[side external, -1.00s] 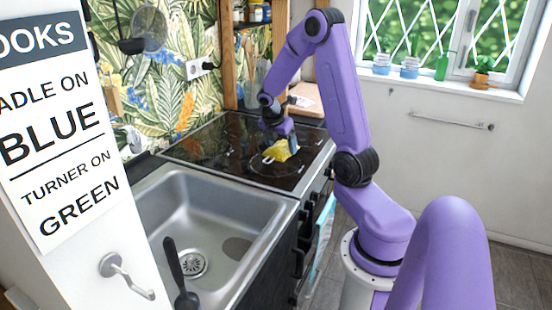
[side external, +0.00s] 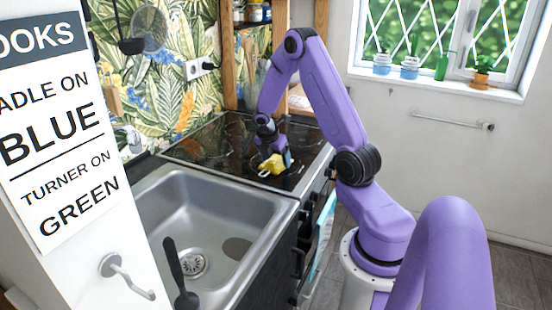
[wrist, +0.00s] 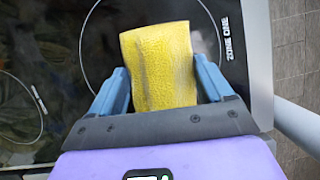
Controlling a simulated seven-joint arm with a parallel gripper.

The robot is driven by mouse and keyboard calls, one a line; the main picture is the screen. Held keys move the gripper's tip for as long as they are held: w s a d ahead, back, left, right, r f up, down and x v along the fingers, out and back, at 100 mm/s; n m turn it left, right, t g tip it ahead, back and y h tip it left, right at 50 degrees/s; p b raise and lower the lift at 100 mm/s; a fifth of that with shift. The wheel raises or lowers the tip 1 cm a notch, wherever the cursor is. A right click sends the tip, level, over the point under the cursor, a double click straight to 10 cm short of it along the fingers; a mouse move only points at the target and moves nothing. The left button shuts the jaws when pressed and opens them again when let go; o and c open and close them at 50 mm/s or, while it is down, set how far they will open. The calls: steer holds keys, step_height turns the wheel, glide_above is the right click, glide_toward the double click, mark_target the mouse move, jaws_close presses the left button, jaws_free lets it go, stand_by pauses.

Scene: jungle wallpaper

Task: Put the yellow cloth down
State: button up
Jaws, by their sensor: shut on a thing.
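The yellow cloth (side external: 272,164) is at the black glass hob (side external: 215,140), near its front right part. In the wrist view the cloth (wrist: 158,60) is a rough-textured yellow piece with darker creases or smears, sticking out beyond the fingers. My gripper (side external: 284,157) is shut on the cloth, with a blue finger on each side of it in the wrist view (wrist: 160,88). The cloth lies over part of a cooking ring marked "ZONE ONE". Whether it touches the glass I cannot tell. A pale hazy patch (wrist: 207,42) shows on the glass beside the cloth.
A steel sink (side external: 215,215) adjoins the hob at the front. A dark-handled utensil (side external: 178,268) stands at the lower left. A wooden post (side external: 228,55) and a patterned wall stand behind the hob. A light-blue towel (side external: 324,225) hangs at the cabinet front. Much of the hob is clear.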

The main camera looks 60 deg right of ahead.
steer(key=shift+f, duration=0.1)
steer(key=shift+s+f, duration=0.15)
steer(key=shift+f, duration=0.4)
